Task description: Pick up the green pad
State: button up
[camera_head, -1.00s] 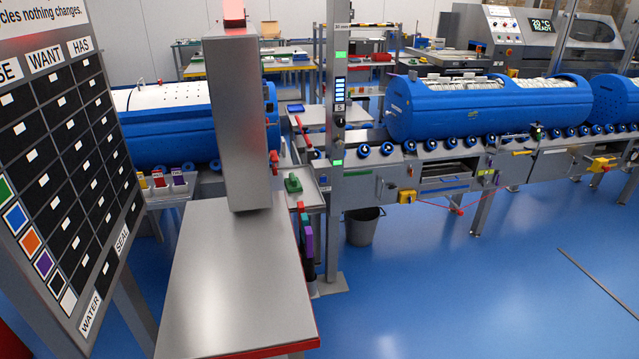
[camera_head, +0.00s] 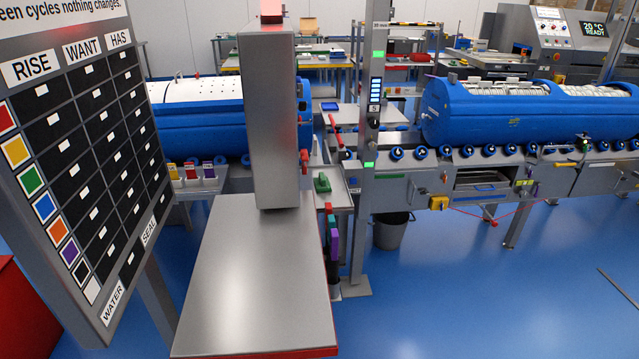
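A small green block (camera_head: 322,183), which may be the green pad, sits on a grey metal shelf just right of the tall grey column. A row of coloured pieces, with green, purple and dark ones, stands below it along the right edge of the grey plate; a purple piece (camera_head: 335,243) shows most clearly. I cannot tell for certain which green piece is the pad. My gripper is not in view.
A slanted black board (camera_head: 85,150) with coloured squares fills the left. Blue tubs (camera_head: 520,118) lie on a roller line at the right. A grey bucket (camera_head: 391,232) stands under the line. A post (camera_head: 369,130) rises beside the shelf.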

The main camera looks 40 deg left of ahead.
aim_at(321, 182)
jog(key=z, duration=0.05)
jog(key=i, duration=2.4)
jog(key=u, duration=3.15)
